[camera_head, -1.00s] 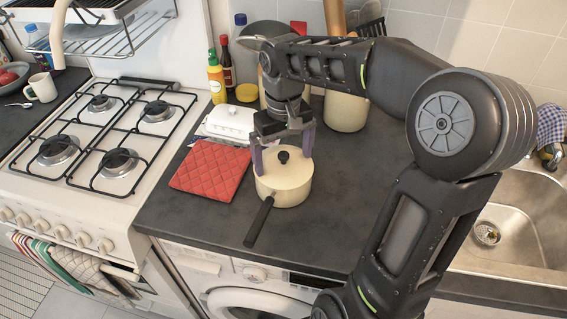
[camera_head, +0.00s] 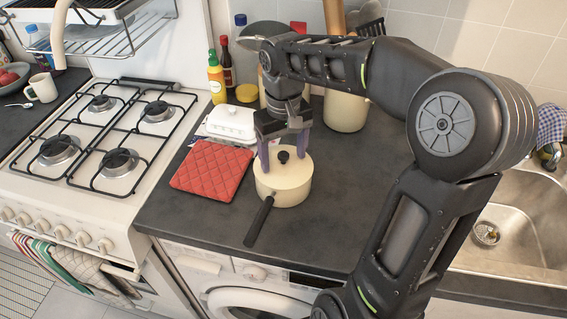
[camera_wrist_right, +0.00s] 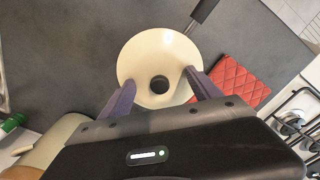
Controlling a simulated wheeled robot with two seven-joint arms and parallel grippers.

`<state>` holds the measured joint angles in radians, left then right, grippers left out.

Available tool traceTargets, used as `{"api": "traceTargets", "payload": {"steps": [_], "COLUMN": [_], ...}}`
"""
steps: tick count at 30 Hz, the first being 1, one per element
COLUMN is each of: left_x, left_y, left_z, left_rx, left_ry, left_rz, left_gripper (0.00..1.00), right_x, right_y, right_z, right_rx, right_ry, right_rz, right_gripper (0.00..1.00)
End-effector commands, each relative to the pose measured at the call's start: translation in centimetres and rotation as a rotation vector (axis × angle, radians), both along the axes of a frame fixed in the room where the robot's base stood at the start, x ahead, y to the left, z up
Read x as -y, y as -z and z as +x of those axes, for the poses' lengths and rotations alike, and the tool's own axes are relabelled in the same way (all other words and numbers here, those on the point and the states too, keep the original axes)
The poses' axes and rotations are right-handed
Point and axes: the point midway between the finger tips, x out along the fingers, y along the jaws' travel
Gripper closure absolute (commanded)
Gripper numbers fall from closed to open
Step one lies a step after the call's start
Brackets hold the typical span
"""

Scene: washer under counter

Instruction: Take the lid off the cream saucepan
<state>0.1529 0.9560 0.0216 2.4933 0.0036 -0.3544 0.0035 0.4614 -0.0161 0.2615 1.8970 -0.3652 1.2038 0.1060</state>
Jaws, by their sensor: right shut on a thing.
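The cream saucepan (camera_head: 284,194) stands on the dark counter, its dark handle (camera_head: 259,221) pointing toward the front left. Its cream lid (camera_head: 287,176) is on it, with a dark round knob (camera_head: 283,157) in the middle. In the right wrist view the lid (camera_wrist_right: 150,56) is seen from above, with the knob (camera_wrist_right: 159,84) between the fingers. My right gripper (camera_head: 283,160) reaches down over the pan and is shut on the lid, a finger on each side of the knob. The exact finger contact is hard to see. My left gripper is not in view.
A red quilted mat (camera_head: 211,170) lies left of the pan, with a white butter dish (camera_head: 230,123) behind it. Bottles and a cream canister (camera_head: 345,110) stand at the back. The gas stove (camera_head: 100,140) is left, the sink (camera_head: 510,225) right. Counter right of the pan is clear.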

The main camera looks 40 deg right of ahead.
Motion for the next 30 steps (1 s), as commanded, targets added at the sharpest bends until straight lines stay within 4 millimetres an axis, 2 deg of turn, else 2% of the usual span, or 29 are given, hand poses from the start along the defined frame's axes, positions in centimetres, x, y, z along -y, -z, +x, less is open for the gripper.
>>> {"api": "traceTargets", "payload": {"steps": [1,10,11,12,13,20,25,30], "left_x": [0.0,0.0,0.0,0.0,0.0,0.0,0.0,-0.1], "left_y": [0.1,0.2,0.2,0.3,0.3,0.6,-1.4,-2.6], "left_z": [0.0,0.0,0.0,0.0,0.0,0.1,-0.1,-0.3], "left_rx": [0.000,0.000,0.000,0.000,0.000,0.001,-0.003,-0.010], "left_ry": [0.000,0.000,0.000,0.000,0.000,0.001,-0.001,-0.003], "left_rz": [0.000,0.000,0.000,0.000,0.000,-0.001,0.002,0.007], "left_gripper": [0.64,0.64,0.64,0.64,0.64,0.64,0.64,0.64], "right_x": [-0.1,-0.1,-0.1,-0.1,-0.1,-0.1,-0.1,-0.1], "right_y": [0.7,0.6,0.4,0.2,-0.1,-4.4,-8.5,-9.8], "right_z": [-0.4,-0.3,-0.3,-0.3,-0.3,-0.1,-0.2,-0.2], "right_rx": [-0.016,-0.017,-0.017,-0.016,-0.016,-0.007,-0.008,-0.007], "right_ry": [0.000,0.001,0.001,0.001,0.001,0.000,-0.001,0.000], "right_rz": [0.007,0.007,0.007,0.007,0.007,0.003,0.004,0.003], "right_gripper": [0.70,0.70,0.79,0.97,1.00,1.00,1.00,1.00]}}
